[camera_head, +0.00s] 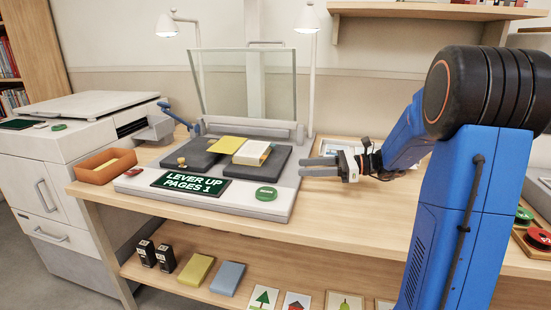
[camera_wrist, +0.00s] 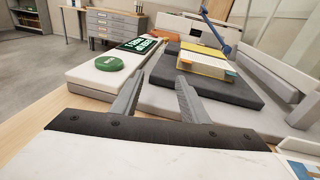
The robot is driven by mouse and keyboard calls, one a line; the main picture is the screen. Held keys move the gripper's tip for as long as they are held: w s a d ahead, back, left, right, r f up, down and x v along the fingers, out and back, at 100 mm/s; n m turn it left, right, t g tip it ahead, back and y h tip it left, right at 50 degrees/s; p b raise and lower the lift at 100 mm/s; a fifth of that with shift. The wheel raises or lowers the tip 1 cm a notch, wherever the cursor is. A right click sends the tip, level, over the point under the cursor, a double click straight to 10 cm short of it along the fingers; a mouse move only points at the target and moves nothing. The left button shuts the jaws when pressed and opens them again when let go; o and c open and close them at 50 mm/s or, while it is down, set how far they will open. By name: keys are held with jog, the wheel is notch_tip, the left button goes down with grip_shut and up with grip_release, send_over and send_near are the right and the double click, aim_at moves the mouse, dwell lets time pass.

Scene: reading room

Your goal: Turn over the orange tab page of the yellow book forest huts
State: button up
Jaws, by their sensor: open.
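The yellow book (camera_head: 230,145) lies open on the dark grey cradle pads (camera_head: 205,161) of the book scanner, with a pale page block (camera_head: 252,152) on its right half. In the wrist view the book (camera_wrist: 203,62) sits ahead, beyond the fingers, on a grey pad (camera_wrist: 195,88). My gripper (camera_head: 302,167) is open and empty, to the right of the cradle and apart from the book. Its two fingers (camera_wrist: 158,86) show in the wrist view.
A sign (camera_head: 190,183) reads "LEVER UP PAGES 1", beside a green round button (camera_head: 266,193). A blue lever (camera_head: 175,115) rises at the back left. A glass panel (camera_head: 245,82) stands behind the book. An orange tray (camera_head: 105,166) is at left.

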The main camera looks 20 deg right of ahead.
aim_at(272, 166)
jog(key=d+t, duration=0.1)
jog(key=w+d+m+t, duration=0.1)
jog(key=d, duration=0.1)
jog(key=d+m, duration=0.1)
jog(key=d, duration=0.1)
jog(key=shift+w+d+f+t, duration=0.2)
jog(key=shift+w+f+t, duration=0.1)
jog(key=shift+t, duration=0.1)
jog(key=shift+w, duration=0.1)
jog(key=x, duration=1.7)
grip_shut()
